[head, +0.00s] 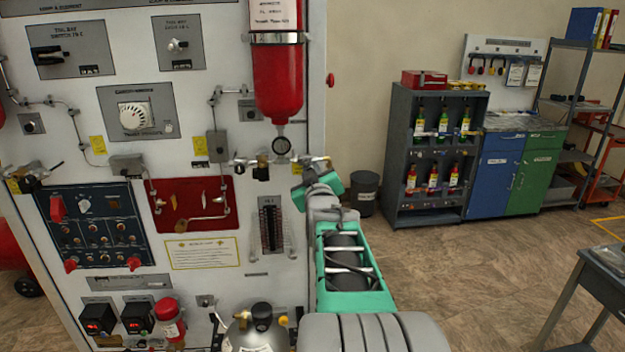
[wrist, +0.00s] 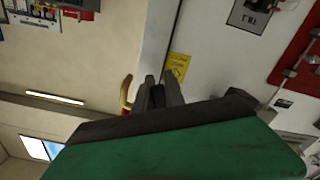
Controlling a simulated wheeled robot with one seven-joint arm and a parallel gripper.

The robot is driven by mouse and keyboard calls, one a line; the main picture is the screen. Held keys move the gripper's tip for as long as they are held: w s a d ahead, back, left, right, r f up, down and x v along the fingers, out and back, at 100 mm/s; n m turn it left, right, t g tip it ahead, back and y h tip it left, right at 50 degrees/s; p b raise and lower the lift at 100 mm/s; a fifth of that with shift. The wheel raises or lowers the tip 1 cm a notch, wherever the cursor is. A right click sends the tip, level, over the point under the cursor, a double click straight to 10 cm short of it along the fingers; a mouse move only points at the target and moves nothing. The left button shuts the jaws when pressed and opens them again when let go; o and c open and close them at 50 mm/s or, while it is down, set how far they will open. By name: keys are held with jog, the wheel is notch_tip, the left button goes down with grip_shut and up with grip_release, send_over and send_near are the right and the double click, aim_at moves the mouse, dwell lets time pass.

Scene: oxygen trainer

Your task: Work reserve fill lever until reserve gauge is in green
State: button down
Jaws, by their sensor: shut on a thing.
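A red cylinder (head: 277,80) hangs on the white panel with a small round gauge (head: 281,147) under it. The gauge's needle and colours are too small to read. Brass fittings (head: 262,162) run along a line below the gauge. My gripper (wrist: 158,92) is at the right edge of the panel, beside this line; in the head view my wrist hides most of it. Its fingers are closed on what I take to be the reserve fill lever, mostly hidden between them. A curved yellowish handle (wrist: 127,93) shows just left of the fingers in the wrist view.
A yellow label (wrist: 178,68) is on the panel close to the fingers. A vertical scale (head: 270,226) and a grey tank (head: 257,335) are below. A bottle shelf (head: 437,155) stands well back at right; open floor lies before it.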

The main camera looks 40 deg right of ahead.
jog(key=m+b, duration=0.1)
jog(key=b, duration=0.1)
jog(key=a+m+b, duration=0.1)
jog(key=m+b, duration=0.1)
jog(key=w+f+m+b, duration=0.1)
jog(key=m+b, duration=0.1)
jog(key=b, duration=0.1)
jog(key=shift+a, duration=0.25)
jog(key=shift+r, duration=0.2)
jog(key=c, duration=1.4)
grip_release()
jog(key=shift+w, duration=0.1)
jog(key=shift+c, duration=0.2)
jog(key=shift+o, duration=0.2)
jog(key=b+v, duration=0.2)
jog(key=v, duration=0.6)
